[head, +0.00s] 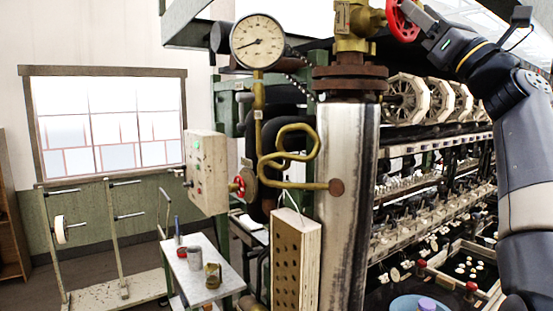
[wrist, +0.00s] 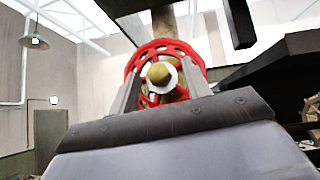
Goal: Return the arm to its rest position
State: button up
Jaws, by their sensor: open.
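My gripper (head: 414,14) is at the upper right of the head view, at the end of my raised arm. It is open, with its fingertips right at a red handwheel (head: 402,24) on a brass valve (head: 354,28). In the wrist view the two fingers of my gripper (wrist: 163,76) stand apart in front of the red handwheel (wrist: 196,75), whose brass hub (wrist: 160,74) shows between them. I cannot tell whether the fingers touch the wheel. Nothing is held.
A thick metal pipe (head: 346,190) stands below the valve, with a pressure gauge (head: 257,42) to its left. The reeling machine (head: 440,215) with octagonal reels (head: 408,98) fills the right. A small white table (head: 202,268) with cups stands lower left. A lamp (wrist: 34,41) hangs behind.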

jog(key=m+t+h, duration=0.1)
jog(key=m+h, duration=0.1)
jog(key=shift+s+m+t, duration=0.1)
jog(key=shift+m+t, duration=0.2)
